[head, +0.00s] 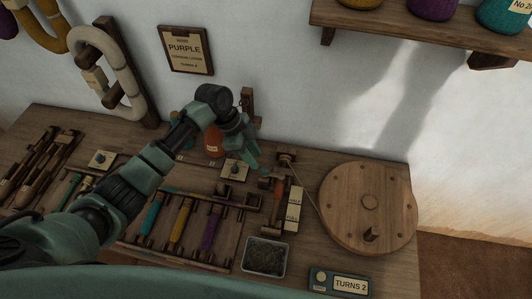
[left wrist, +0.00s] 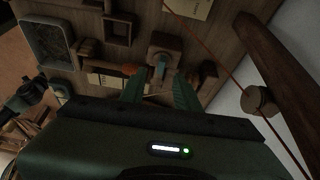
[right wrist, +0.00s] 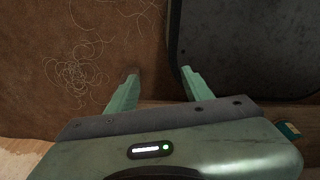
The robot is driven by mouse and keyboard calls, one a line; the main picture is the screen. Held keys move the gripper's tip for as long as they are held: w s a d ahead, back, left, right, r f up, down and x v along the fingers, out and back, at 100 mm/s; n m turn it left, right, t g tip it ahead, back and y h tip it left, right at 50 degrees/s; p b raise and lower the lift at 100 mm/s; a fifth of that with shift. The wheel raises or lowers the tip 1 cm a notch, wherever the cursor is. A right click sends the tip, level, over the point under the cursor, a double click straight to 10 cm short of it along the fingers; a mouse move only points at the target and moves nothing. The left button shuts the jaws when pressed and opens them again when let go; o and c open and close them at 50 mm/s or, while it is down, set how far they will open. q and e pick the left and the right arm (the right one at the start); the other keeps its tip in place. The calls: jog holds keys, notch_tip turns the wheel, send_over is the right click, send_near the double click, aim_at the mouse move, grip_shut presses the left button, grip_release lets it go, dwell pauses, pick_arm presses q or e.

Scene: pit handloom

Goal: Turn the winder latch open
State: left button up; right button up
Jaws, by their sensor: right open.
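The winder's wooden head block (head: 286,158) stands at the back of the bench, left of its big wheel (head: 367,190). In the left wrist view the block (left wrist: 165,42) carries a small greyish piece (left wrist: 160,66), perhaps the latch; I cannot tell its turn. My left gripper (head: 264,170) is beside the block. In the left wrist view its fingers (left wrist: 160,75) stand apart on either side of that piece; contact is unclear. An orange bobbin (head: 278,188) lies close by. My right gripper (right wrist: 159,72) is open and empty, above the brown floor.
Full and half label cards (head: 294,206) lie right of the bobbin. A rack holds several coloured bobbins (head: 181,222). A dark tray (head: 248,268) and a TURNS 2 counter (head: 338,283) sit at the front. A shelf (head: 420,32) overhangs the back right.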

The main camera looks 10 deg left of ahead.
aim_at(265, 170)
pick_arm(q)
jog(key=x, duration=0.3)
jog(key=shift+d, duration=0.3)
jog(key=shift+x, duration=1.15)
jog(key=shift+w+d+f, duration=0.1)
jog(key=shift+f, duration=0.35)
jog(key=c, duration=0.6)
grip_shut()
pick_arm(e)
jog(key=shift+s+a+r, duration=0.1)
jog(key=shift+s+r, duration=0.15)
jog(key=shift+s, duration=0.3)
